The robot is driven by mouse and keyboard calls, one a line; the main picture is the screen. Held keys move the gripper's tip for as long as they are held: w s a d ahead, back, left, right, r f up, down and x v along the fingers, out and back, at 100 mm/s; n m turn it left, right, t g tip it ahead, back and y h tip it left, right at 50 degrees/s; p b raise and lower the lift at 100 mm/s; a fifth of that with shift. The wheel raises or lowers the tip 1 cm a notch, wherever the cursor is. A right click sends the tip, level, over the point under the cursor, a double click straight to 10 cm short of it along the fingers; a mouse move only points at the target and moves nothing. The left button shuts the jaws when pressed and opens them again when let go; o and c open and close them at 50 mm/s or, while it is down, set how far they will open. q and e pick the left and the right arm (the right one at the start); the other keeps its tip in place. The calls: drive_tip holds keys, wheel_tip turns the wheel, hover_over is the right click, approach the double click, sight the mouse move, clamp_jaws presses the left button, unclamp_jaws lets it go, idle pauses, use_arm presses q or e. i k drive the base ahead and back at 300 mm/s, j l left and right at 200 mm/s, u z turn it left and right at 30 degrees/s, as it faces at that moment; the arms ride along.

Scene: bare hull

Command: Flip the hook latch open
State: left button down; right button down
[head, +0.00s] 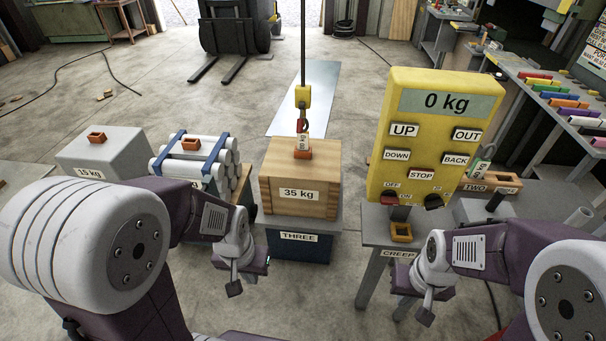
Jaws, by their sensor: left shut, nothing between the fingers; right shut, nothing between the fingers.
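The crane hook hangs on a dark cable below a yellow block (303,96), above the wooden 35 kg crate (285,180). The hook (302,126) looks red and dark, with a small white tag (302,143) under it. The tag hangs just above or at the orange lifting eye (301,154) on the crate. The latch is too small to tell open from shut. My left gripper (235,285) is shut and empty, low and left of the crate. My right gripper (425,311) is shut and empty, low under the yellow control panel. Both are apart from the hook.
The yellow control panel (432,140) reads 0 kg and stands right of the crate. A grey 15 kg block (103,157) and a bundle of white pipes (215,165) stand left. The crate rests on a dark stand (300,247) labelled THREE. A forklift (233,30) stands behind.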

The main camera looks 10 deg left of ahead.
sight(299, 127)
drive_tip(key=i+j, duration=0.4)
drive_tip(key=i, duration=0.15)
drive_tip(key=i+j, duration=0.35)
drive_tip(key=i, duration=0.15)
drive_tip(key=i+j, duration=0.1)
drive_tip(key=i, duration=0.35)
drive_tip(key=k+u, duration=0.05)
